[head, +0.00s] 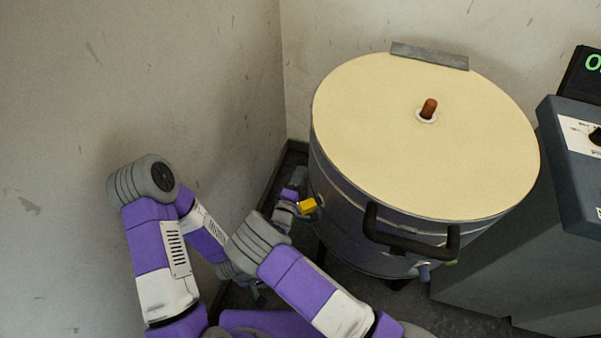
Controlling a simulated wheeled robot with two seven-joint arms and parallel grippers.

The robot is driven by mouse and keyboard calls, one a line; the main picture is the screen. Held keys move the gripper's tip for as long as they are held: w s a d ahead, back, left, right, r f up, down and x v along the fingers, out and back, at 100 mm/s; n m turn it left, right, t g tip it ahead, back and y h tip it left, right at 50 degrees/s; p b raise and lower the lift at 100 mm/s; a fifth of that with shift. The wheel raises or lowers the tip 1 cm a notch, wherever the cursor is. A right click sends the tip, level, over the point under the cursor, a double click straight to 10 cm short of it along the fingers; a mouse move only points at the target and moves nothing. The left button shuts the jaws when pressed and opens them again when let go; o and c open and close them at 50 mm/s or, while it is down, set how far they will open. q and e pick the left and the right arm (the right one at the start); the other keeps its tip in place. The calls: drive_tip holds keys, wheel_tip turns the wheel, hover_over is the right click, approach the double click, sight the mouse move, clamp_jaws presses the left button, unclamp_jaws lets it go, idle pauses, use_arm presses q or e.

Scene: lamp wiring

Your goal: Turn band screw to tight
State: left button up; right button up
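A round drum-shaped kiln (345,215) with a metal side and a cream lid (420,130) stands in the corner. A small yellow piece (308,206), which may be the band screw's handle, shows at its left side. My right gripper (298,190) is at the kiln's left side, right beside the yellow piece. Its fingers are small and partly hidden, so I cannot tell whether they are shut on it. My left gripper (252,288) is low, behind my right arm and mostly hidden; its fingers cannot be made out.
A black handle (412,240) juts from the kiln's front. A brown plug (429,108) stands in the lid, and a grey metal strip (430,56) is at its back edge. A dark control box (575,150) with a dial stands at right. Walls close in behind and left.

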drive_tip(key=shift+r, duration=0.1)
drive_tip(key=shift+c, duration=0.3)
drive_tip(key=c, duration=0.6)
drive_tip(key=shift+c, duration=0.2)
drive_tip(key=t, duration=0.1)
drive_tip(key=m+t+h, duration=0.1)
drive_tip(key=shift+f+m+t, duration=0.3)
drive_tip(key=shift+f+t, duration=0.05)
drive_tip(key=shift+t, duration=0.05)
drive_tip(key=shift+w+f+m+t+h, duration=0.1)
drive_tip(key=shift+f+m+t+h, duration=0.05)
drive_tip(key=shift+m+t+h, duration=0.95)
drive_tip(key=shift+h, duration=0.4)
